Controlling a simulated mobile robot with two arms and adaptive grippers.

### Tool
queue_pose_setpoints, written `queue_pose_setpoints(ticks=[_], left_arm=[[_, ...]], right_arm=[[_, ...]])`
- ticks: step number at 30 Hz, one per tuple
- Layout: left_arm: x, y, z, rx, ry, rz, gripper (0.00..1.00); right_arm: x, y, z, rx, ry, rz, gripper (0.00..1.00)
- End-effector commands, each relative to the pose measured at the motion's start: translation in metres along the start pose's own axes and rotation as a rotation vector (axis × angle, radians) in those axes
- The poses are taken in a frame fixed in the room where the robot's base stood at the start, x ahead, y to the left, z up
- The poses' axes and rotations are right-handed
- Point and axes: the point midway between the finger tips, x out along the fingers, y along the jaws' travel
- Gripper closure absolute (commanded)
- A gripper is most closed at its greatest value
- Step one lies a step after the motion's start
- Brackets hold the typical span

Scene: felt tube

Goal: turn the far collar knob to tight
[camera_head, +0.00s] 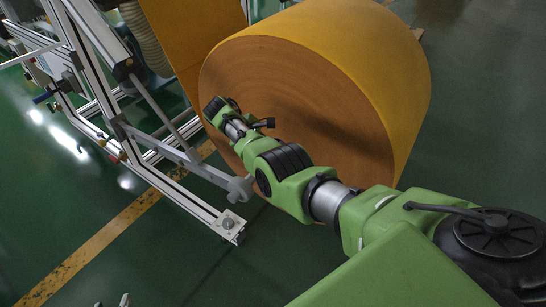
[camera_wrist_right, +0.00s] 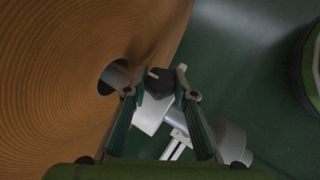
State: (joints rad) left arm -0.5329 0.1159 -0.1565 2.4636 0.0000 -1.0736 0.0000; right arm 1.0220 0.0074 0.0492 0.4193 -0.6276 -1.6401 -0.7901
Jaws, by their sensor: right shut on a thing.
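In the right wrist view, a dark collar knob (camera_wrist_right: 160,82) with a small pale tab sits between the fingertips of my right gripper (camera_wrist_right: 161,79), which is shut on it. A white block (camera_wrist_right: 150,113) is just below the knob. The knob is beside the dark core hole (camera_wrist_right: 111,78) in the end face of the orange felt roll (camera_wrist_right: 60,70). In the head view, my right arm reaches across the roll's end face (camera_head: 290,100); its own wrist hides the knob and fingers there. I cannot read any tight mark.
An aluminium frame (camera_head: 170,180) with a grey arm (camera_head: 205,172) stands left of the roll. A yellow floor line (camera_head: 105,240) crosses the green floor. Open floor lies at the bottom left and the upper right. A grey cylindrical part (camera_wrist_right: 233,142) is beyond my right finger.

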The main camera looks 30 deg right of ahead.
Motion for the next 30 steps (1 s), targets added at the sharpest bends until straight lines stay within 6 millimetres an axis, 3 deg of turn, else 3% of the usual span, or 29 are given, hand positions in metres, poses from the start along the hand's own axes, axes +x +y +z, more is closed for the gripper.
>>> queue_pose_setpoints(ticks=[13,14,16,26,30], left_arm=[[0.001,0.001,-0.005,0.0,0.02,0.001,0.68],[0.001,0.001,-0.005,0.0,0.02,0.001,0.68],[0.001,0.0,-0.005,0.0,0.019,0.001,0.68],[0.001,0.001,-0.004,0.0,0.017,0.002,0.68],[0.001,0.001,-0.004,0.0,0.017,0.002,0.68]], right_arm=[[0.003,-0.002,0.001,0.001,-0.005,-0.01,0.96],[0.003,-0.002,0.001,0.001,-0.005,-0.01,0.72],[0.003,-0.002,0.001,0.001,-0.004,-0.009,0.57],[0.0,-0.001,0.0,0.002,-0.001,-0.005,0.57],[-0.012,0.001,0.0,0.002,0.001,-0.002,0.57]])
